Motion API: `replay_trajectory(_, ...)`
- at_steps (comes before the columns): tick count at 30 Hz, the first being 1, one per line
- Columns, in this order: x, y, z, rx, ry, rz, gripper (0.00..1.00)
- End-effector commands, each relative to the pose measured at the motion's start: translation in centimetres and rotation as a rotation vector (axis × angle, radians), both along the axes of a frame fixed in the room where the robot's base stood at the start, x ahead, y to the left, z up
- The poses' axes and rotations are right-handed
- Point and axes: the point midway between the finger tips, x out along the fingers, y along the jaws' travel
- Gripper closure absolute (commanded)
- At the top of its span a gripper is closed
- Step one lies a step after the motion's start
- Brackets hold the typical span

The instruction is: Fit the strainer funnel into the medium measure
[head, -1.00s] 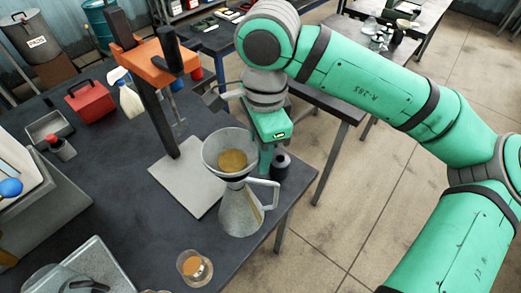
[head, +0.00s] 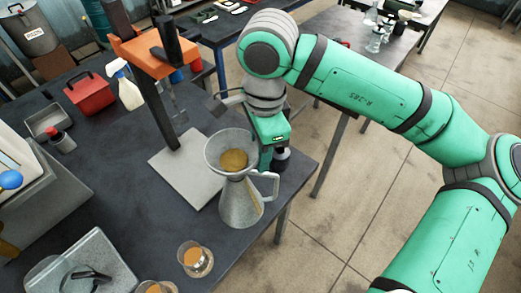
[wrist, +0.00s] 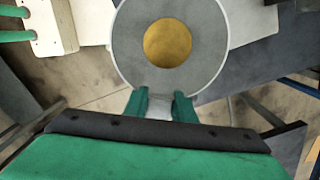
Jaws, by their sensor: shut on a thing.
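The strainer funnel (head: 214,152) is a grey cone with an amber strainer disc in its bottom. It is upright directly above the medium measure (head: 240,207), a grey conical jug with a handle on its right, standing near the table's right edge. The funnel hides the measure's mouth, so I cannot tell how deep its spout sits. My gripper (wrist: 160,106) is shut on the funnel's tab in the wrist view, where the funnel (wrist: 125,45) shows from above. In the head view the fingers are mostly hidden behind the funnel's right side.
An orange-topped press stand (head: 150,45) with a pale base plate (head: 190,180) stands just left of the funnel. A glass of amber liquid (head: 194,260) is at the front, and another is cut off below.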

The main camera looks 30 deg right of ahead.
Motion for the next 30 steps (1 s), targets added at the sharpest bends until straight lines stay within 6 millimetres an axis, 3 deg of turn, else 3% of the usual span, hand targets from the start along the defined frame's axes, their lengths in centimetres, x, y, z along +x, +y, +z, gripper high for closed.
replay_trajectory(8, 0.0, 0.0, 0.0, 0.0, 0.0, 0.0, 0.99)
replay_trajectory(9, 0.0, 0.0, 0.0, 0.0, 0.0, 0.0, 0.68)
replay_trajectory(11, 0.0, 0.0, 0.0, 0.0, 0.0, 0.0, 0.55)
replay_trajectory(22, 0.0, 0.0, 0.4, -0.001, -0.002, 0.0, 0.55)
replay_trajectory(30, 0.0, -0.2, 4.6, -0.003, -0.002, -0.001, 0.55)
